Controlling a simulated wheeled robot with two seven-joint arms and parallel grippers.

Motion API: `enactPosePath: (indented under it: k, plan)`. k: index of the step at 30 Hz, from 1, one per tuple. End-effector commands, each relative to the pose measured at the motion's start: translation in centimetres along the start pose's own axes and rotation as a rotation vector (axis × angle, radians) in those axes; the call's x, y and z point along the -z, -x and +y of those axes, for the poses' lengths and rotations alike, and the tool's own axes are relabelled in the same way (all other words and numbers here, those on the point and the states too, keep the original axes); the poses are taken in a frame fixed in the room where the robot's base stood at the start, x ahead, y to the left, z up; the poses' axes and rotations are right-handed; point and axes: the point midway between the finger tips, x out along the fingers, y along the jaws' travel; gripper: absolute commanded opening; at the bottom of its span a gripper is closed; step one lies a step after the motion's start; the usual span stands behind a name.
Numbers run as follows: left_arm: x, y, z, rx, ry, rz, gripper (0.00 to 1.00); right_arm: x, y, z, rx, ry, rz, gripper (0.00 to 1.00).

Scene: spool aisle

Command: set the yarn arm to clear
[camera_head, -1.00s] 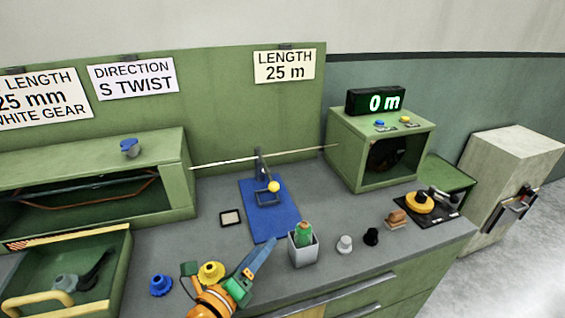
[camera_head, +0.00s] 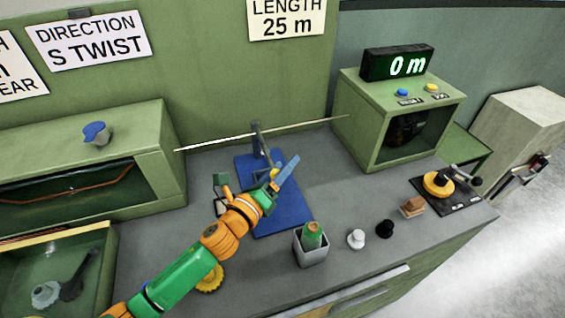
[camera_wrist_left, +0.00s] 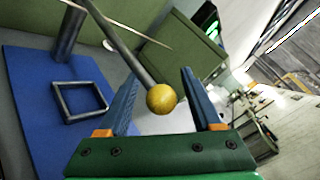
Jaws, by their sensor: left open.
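The yarn arm is a dark metal lever on a post (camera_head: 257,138) on a blue base plate (camera_head: 295,218). It ends in a yellow ball knob (camera_wrist_left: 161,98). My left gripper (camera_head: 289,165) is open at the lever. In the left wrist view the knob shows between the two blue fingers (camera_wrist_left: 158,75), with a gap on each side; whether it touches either finger, I cannot tell. A square metal frame (camera_wrist_left: 80,101) stands on the plate beside the post. A pale yarn (camera_head: 305,125) runs past the post. My right gripper is out of view.
A grey cup (camera_head: 311,248) with a green spool (camera_head: 313,234) stands in front. White (camera_head: 356,239) and black (camera_head: 385,229) knobs are nearby. A green cabinet (camera_head: 175,180) is left.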

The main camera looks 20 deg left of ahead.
Motion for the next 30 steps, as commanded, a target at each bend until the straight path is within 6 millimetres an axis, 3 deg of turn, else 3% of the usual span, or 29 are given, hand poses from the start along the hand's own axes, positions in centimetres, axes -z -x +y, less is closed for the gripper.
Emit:
enactPosePath:
  k: [9,15,17,30]
  plan:
    - [0.04,-0.43,-0.03,0.001,0.0,0.001,0.66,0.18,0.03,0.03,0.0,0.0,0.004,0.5]
    - [0.02,-0.42,-0.05,0.002,0.0,0.0,0.12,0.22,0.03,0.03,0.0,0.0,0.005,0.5]
    - [-0.01,-0.42,-0.05,0.002,0.0,0.0,0.0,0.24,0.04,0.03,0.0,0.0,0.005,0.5]
    - [-0.14,-0.43,-0.13,0.004,-0.003,-0.003,0.0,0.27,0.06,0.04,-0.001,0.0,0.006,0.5]
